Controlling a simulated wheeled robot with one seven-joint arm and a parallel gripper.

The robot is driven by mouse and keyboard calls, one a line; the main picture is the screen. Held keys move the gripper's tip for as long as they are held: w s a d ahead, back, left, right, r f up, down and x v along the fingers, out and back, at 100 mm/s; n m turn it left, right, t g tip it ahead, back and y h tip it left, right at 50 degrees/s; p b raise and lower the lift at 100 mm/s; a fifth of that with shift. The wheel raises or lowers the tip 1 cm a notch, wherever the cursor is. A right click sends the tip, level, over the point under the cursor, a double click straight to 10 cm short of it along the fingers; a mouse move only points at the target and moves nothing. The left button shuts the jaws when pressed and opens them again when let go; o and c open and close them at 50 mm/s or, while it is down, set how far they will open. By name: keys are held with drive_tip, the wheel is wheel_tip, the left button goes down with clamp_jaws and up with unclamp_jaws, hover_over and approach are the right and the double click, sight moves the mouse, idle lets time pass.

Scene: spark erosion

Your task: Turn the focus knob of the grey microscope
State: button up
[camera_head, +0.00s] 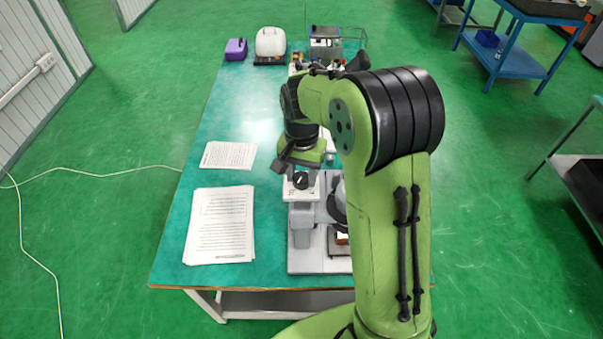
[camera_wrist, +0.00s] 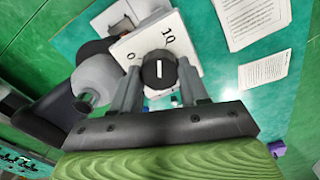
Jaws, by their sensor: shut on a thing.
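The grey microscope (camera_head: 305,258) stands at the near edge of the table, partly hidden behind my arm. Its black focus knob (camera_head: 301,181) sits on a pale dial plate (camera_head: 290,194) facing up. In the wrist view the knob (camera_wrist: 159,70) carries a white line that stands about upright in the picture. The plate (camera_wrist: 190,47) bears a 0 to the left of the knob and a 10 above it. My gripper (camera_wrist: 160,73) has one finger on each side of the knob and is shut on it. The exact finger contact is hard to see.
Printed sheets (camera_head: 220,225) and a smaller stack (camera_head: 228,155) lie on the green table (camera_head: 195,168) to the left. A purple box (camera_head: 236,49), a white container (camera_head: 270,41) and a grey device (camera_head: 325,43) stand at the far end.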

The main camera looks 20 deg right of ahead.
sight(302, 177)
drive_tip(key=m, duration=0.6)
drive_tip(key=shift+b, duration=0.35)
drive_tip(key=shift+m, duration=0.3)
drive_tip(key=o, duration=1.1)
drive_tip(key=shift+c, duration=0.2)
drive_tip(key=shift+r, duration=0.1)
wheel_tip(302, 177, up, 16)
drive_tip(key=p, duration=0.2)
drive_tip(key=shift+f, duration=0.2)
